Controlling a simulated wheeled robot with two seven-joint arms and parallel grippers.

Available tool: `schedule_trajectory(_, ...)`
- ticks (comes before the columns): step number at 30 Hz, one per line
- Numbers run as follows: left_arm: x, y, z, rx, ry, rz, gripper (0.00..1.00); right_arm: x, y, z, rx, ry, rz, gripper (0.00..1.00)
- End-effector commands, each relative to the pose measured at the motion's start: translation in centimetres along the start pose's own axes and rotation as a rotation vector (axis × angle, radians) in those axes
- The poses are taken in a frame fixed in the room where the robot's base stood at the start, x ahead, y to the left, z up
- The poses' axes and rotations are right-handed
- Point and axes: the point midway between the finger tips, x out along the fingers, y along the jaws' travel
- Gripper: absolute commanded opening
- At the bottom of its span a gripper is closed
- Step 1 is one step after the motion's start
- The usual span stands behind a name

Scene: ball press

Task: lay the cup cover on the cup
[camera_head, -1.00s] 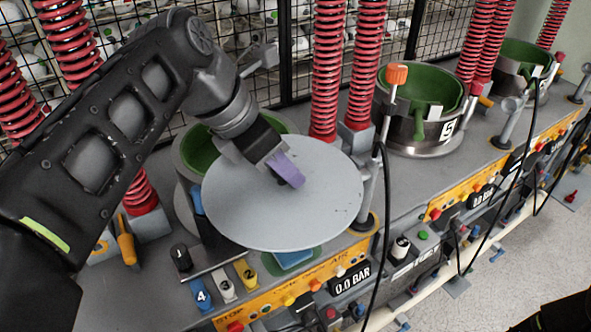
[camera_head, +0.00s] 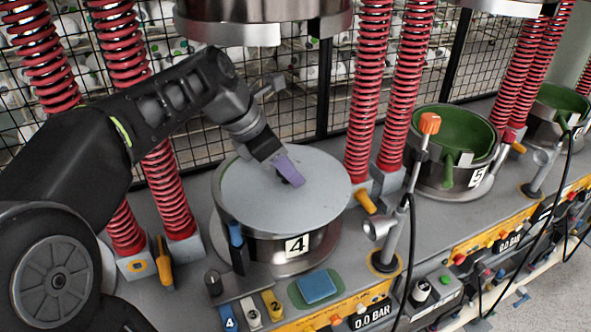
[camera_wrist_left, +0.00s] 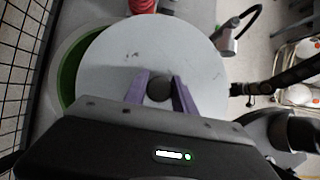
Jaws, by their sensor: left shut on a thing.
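The cup cover (camera_head: 325,200) is a flat grey disc, also large in the left wrist view (camera_wrist_left: 150,45). My left gripper (camera_head: 286,177) has purple fingers shut on its dark central knob (camera_wrist_left: 160,88). The cup (camera_head: 265,248) is a metal pot marked 4, directly beneath the cover in the head view. In the left wrist view a crescent of its green inside (camera_wrist_left: 68,75) shows past the cover's left edge. The cover looks roughly level. I cannot tell whether it touches the cup's rim. My right gripper is not in view.
A metal press head (camera_head: 265,25) hangs above the cup. Red springs (camera_head: 370,100) stand to its right and left. A lamp post (camera_head: 385,235) is at front right. An open green-lined cup marked 5 (camera_head: 470,135) stands farther right. Wire mesh (camera_head: 300,90) closes the back.

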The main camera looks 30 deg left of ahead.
Motion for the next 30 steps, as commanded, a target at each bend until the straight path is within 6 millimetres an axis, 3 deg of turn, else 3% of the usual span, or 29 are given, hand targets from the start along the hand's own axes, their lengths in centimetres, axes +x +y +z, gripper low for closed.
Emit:
schedule_trajectory(11,-0.4,4.7,0.3,0.000,-0.001,0.000,0.00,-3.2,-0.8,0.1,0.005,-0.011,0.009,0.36)
schedule_trajectory(19,-0.1,7.9,0.2,0.001,-0.002,0.001,0.00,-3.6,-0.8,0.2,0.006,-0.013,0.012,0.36)
schedule_trajectory(21,1.0,7.7,-0.5,0.002,-0.001,0.001,0.00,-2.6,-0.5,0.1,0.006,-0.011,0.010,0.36)
schedule_trajectory(30,2.1,7.7,-1.2,0.002,-0.002,0.003,0.00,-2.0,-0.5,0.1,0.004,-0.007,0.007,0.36)
